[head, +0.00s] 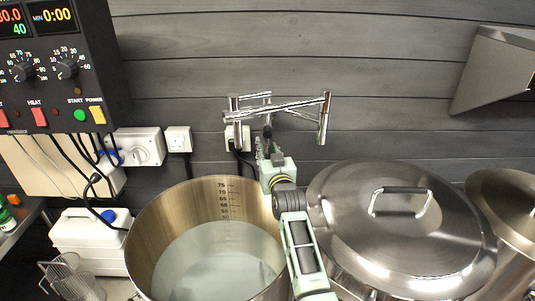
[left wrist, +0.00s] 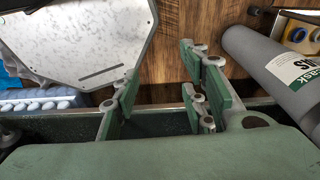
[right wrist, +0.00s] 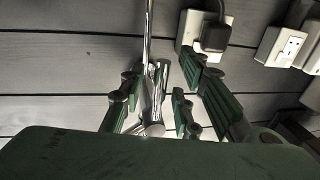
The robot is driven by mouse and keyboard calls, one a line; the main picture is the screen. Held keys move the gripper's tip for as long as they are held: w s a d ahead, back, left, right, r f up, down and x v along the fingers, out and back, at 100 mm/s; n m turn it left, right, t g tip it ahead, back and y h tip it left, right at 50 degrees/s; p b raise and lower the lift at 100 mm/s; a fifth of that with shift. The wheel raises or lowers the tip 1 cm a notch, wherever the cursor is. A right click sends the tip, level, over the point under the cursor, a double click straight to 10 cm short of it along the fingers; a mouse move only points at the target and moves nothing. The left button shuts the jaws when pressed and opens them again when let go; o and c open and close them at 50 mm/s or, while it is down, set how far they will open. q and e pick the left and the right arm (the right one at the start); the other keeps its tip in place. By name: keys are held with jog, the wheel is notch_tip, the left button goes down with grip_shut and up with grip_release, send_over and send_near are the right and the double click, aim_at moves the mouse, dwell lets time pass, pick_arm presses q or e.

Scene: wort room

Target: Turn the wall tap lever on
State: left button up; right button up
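The chrome wall tap (head: 325,118) is mounted on the grey plank wall above the pots, with long horizontal bars and short upright ends. Which part is its lever is not clear. My right gripper (head: 267,145) reaches up just below the tap's left part. In the right wrist view, my right gripper (right wrist: 160,108) is open, and chrome tap parts (right wrist: 149,85) show between its fingers; contact cannot be told. My left gripper (left wrist: 160,95) is open and empty in the left wrist view, away from the tap; it is outside the head view.
An open steel pot (head: 140,230) with liquid stands below the tap. A lidded pot (head: 340,215) is to its right. A control box (head: 95,60) and sockets (head: 178,139) are on the left. A grey cylinder (left wrist: 265,65) and metal plate (left wrist: 85,45) lie near my left gripper.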

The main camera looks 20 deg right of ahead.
jog(key=c, duration=0.3)
grip_shut()
pick_arm(q)
jog(key=shift+s, duration=0.8)
jog(key=shift+f, duration=0.1)
